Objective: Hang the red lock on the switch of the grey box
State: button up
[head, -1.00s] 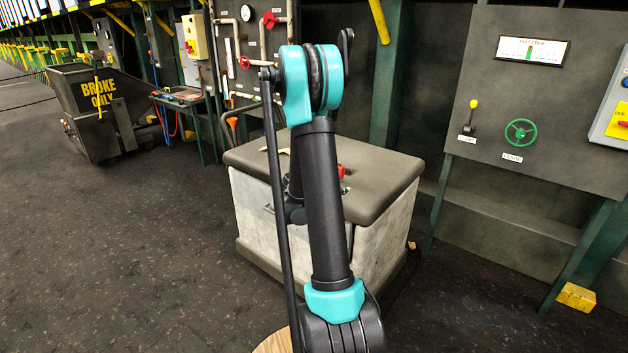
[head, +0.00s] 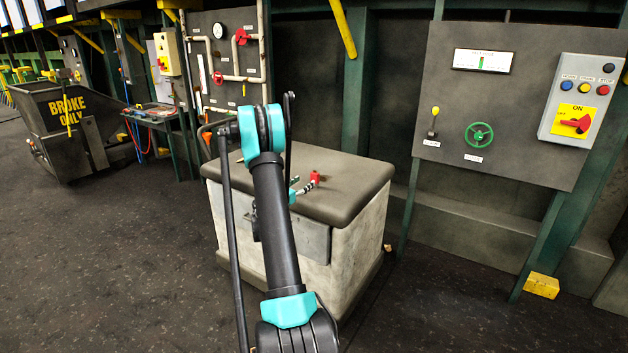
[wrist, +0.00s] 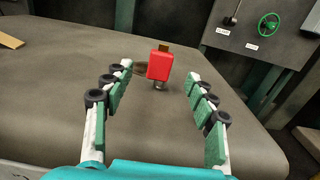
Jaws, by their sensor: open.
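The red lock (head: 315,177) is on the dark top of the cabinet, near its middle. In the wrist view the red lock (wrist: 160,65) shows its red body, with a small brownish piece above and a metallic part below. My gripper (wrist: 159,74) is open, with one finger on each side of the lock in that view. The lock appears at or just beyond the fingertips, and I see no contact. In the head view my gripper (head: 304,188) is small beside the lock. The grey box (head: 552,110) hangs on the right panel. Its red switch (head: 573,123) sits on a yellow plate.
The cabinet top (head: 350,190) is mostly clear, with a tan piece (wrist: 10,40) at the far left. A yellow block (head: 541,286) lies on the floor.

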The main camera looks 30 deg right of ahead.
aim_at(313, 176)
jog(key=x, duration=0.9)
jog(key=shift+s+d+f, duration=0.1)
jog(key=shift+f, duration=0.05)
jog(key=shift+c, duration=0.6)
grip_shut()
